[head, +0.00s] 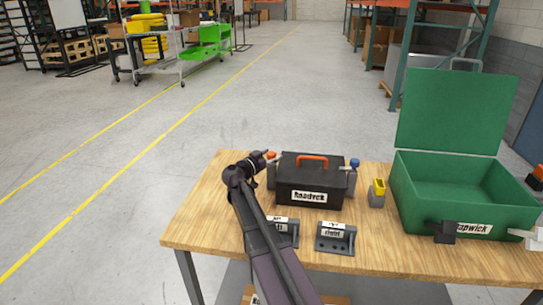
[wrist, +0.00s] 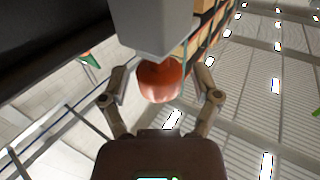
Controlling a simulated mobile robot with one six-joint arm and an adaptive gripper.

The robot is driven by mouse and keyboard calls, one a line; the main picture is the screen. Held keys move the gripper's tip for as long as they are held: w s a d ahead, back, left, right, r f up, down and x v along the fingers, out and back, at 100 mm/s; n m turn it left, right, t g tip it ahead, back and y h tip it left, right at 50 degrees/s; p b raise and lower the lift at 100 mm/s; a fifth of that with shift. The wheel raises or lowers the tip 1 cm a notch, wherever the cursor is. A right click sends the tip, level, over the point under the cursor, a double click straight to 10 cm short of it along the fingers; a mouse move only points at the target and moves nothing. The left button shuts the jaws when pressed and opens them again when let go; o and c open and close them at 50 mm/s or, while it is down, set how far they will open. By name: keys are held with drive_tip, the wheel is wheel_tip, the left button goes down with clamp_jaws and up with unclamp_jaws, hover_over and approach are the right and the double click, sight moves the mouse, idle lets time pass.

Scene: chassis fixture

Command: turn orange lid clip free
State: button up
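A black case (head: 308,190) with an orange handle (head: 312,158) and a white label stands on the wooden table in the head view. The orange clip (head: 271,155) is at its upper left side. A blue clip (head: 354,163) is at its right side. In the wrist view the orange clip (wrist: 160,80) shows as a round knob under a grey block. My gripper (wrist: 158,88) is open, with one finger on each side of the knob and visible gaps between. In the head view my gripper (head: 265,163) is small and partly unclear beside the case's left end.
Two small labelled holders (head: 336,238) stand in front of the case; my arm partly hides the left one. A grey block with a yellow top (head: 378,192) stands right of the case. An open green box (head: 452,185) fills the table's right side. The table's left end (head: 205,215) is clear.

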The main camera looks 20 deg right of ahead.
drive_tip(key=shift+a, duration=0.1)
idle(0.3)
drive_tip(key=v, duration=1.2)
idle(0.5)
